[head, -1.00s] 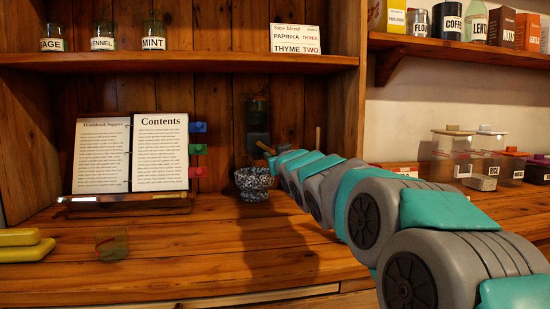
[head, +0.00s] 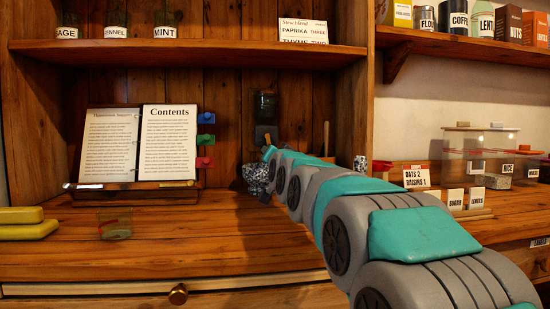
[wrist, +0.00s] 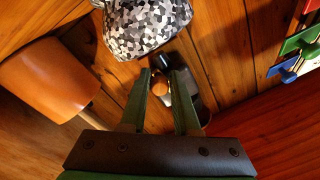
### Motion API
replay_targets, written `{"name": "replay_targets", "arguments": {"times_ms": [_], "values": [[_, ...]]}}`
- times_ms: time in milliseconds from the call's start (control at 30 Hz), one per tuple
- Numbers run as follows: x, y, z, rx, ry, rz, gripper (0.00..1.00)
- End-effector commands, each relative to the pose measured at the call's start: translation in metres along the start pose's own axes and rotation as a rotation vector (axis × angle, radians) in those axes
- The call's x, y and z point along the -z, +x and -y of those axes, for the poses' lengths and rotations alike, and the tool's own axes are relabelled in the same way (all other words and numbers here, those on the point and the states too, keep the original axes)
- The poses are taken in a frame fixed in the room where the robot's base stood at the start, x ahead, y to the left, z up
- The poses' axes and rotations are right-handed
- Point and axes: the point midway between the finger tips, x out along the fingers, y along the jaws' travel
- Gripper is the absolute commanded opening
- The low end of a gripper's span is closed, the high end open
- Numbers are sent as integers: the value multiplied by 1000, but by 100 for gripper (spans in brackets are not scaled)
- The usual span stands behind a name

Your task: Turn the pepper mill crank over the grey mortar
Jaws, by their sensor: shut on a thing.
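The pepper mill (head: 264,108) is a dark, partly clear upright body against the back boards. Its crank's round wooden knob (wrist: 160,86) sits between my fingertips in the wrist view, with dark mill parts behind it. My gripper (wrist: 162,88) is shut on this knob. The grey mortar (head: 256,178), speckled black and white, stands on the counter below the mill. It also shows at the top of the wrist view (wrist: 145,25). My arm covers part of the mortar in the head view, and my fingertips are hardly visible there.
A large orange-brown rounded object (wrist: 45,80) is close on the left in the wrist view. An open book (head: 140,150) with coloured tabs (head: 205,140) stands left of the mill. A small clear glass (head: 115,223) and yellow blocks (head: 25,223) are on the left counter.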

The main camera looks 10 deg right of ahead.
Motion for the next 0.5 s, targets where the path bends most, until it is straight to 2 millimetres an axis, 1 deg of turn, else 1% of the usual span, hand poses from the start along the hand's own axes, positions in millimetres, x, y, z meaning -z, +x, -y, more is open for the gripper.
{"name": "replay_targets", "arguments": {"times_ms": [33,233,500], "values": [[5,-1,4,3,28,-11,0],[2,0,6,1,120,-16,0],[0,0,7,0,171,-21,0]]}}
